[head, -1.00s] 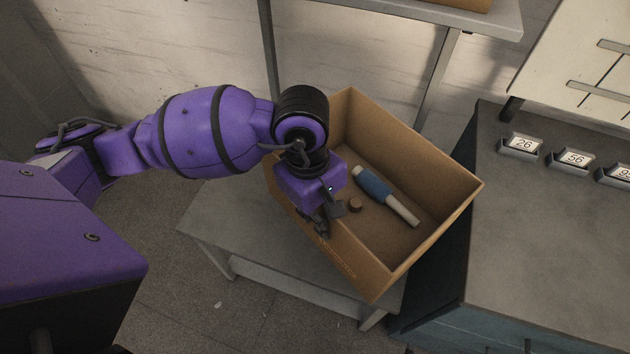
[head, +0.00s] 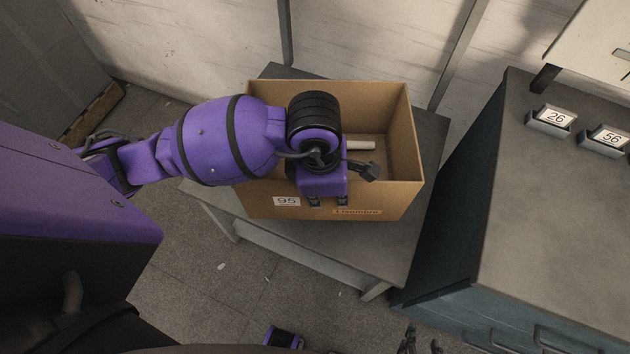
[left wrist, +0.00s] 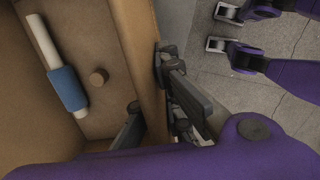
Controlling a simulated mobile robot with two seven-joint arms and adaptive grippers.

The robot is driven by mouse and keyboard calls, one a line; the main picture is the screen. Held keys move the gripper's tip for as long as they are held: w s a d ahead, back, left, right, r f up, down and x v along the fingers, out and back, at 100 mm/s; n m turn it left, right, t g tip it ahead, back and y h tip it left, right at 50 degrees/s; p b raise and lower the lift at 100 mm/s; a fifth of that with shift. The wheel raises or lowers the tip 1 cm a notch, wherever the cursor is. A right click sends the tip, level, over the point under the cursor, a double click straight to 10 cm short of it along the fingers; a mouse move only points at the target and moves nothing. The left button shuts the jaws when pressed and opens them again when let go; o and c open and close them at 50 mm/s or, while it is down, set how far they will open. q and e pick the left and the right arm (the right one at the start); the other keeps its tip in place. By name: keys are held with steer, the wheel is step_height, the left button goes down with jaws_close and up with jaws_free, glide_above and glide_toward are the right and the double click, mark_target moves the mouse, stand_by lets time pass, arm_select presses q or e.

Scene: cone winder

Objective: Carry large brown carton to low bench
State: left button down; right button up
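The large brown carton (head: 395,200) stands upright over the low bench (head: 428,140) and looks set on its top; its underside is hidden. A label reading 95 is on its near wall. My left gripper (head: 350,188) straddles the near wall's rim, one finger inside and two outside. The inner finger looks spread away from the wall. The left wrist view shows the carton wall (left wrist: 138,30) between the fingers (left wrist: 150,105). My right gripper (head: 422,343) is cut off at the bottom edge.
A dark cabinet (head: 560,220) with a grey top stands right of the bench, bearing number plates 26 (head: 553,119) and 56 (head: 607,139). The wall is behind the bench. Grey floor (head: 220,290) is open in front and to the left.

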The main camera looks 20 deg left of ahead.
arm_select(q)
steer(key=w+a+f, duration=0.1)
steer(key=f, duration=0.1)
steer(key=w+a+f, duration=0.4)
steer(key=shift+f, duration=0.2)
step_height(320, 180, down, 3)
steer(key=shift+w+a+f, duration=0.1)
steer(key=shift+a+f, duration=0.05)
steer(key=shift+f, duration=0.15)
arm_select(e)
steer(key=shift+s+f, duration=0.2)
steer(key=shift+s, duration=0.05)
arm_select(q)
steer(key=c, duration=2.4)
jaws_free()
steer(key=shift+f, duration=0.2)
steer(key=o, duration=0.4)
